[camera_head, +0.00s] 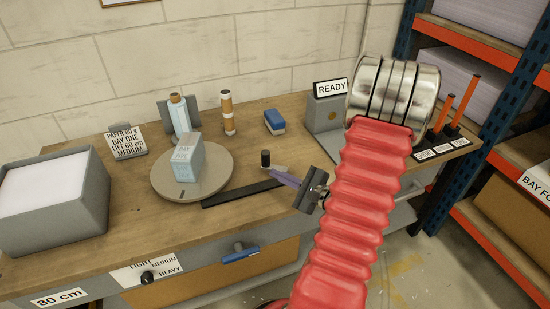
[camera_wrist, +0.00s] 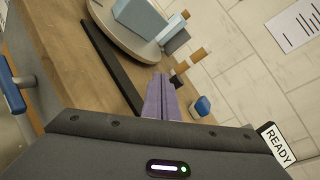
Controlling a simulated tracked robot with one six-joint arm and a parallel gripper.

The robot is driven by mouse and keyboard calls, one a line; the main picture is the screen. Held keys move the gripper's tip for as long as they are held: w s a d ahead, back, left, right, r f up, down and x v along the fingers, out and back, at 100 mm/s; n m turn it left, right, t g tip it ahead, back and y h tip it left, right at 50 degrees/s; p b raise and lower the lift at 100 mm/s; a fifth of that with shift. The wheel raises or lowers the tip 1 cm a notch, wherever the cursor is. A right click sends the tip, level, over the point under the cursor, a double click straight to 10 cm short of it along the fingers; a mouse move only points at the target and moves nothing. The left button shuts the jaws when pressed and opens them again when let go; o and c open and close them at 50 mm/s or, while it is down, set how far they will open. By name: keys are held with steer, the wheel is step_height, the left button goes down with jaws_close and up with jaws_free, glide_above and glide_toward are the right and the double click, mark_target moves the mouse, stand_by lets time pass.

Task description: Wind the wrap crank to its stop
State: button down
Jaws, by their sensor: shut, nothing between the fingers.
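The crank's upright black knob (camera_head: 265,158) stands on the bench right of the round turntable (camera_head: 222,182). My gripper's purple fingers (camera_head: 273,171) are shut and empty, with their tips close beside the knob's base. Whether they touch it I cannot tell. In the wrist view the shut fingers (camera_wrist: 160,82) point toward the bench, and a dark knob (camera_wrist: 181,68) shows just right of their tips. The crank's arm is mostly hidden by the fingers. A pale blue box (camera_head: 188,160) stands on the turntable, which also shows in the wrist view (camera_wrist: 152,48).
A flat black bar (camera_head: 235,195) lies in front of the turntable. A bottle (camera_head: 180,115), a brown-and-white cylinder (camera_head: 227,113) and a blue block (camera_head: 274,122) stand behind. A READY sign (camera_head: 330,87) is right, a paper bin (camera_head: 60,215) left. A blue drawer handle (camera_head: 241,255) sits below.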

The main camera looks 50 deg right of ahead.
steer(key=d+f+n+h, duration=0.1)
steer(key=d+n, duration=0.1)
steer(key=d, duration=0.1)
steer(key=d+n+t+h, duration=0.1)
steer(key=d+n, duration=0.2)
steer(key=d+f+n, duration=0.1)
steer(key=d+n, duration=0.1)
steer(key=d, duration=0.1)
steer(key=shift+d+f+t+h, duration=0.3)
steer(key=shift+f+h, duration=0.05)
steer(key=shift+h, duration=0.05)
steer(key=shift+d+f+n, duration=0.15)
steer(key=shift+d+n, duration=0.35)
steer(key=shift+n, duration=0.2)
steer(key=shift+w, duration=0.1)
steer(key=w, duration=0.6)
steer(key=w+d, duration=0.1)
steer(key=w, duration=0.2)
steer(key=shift+w, duration=0.25)
steer(key=shift+w+a, duration=0.1)
steer(key=shift+s+a, duration=0.25)
steer(key=shift+a, duration=0.65)
steer(key=shift+s+a, duration=0.2)
steer(key=shift+a, duration=0.65)
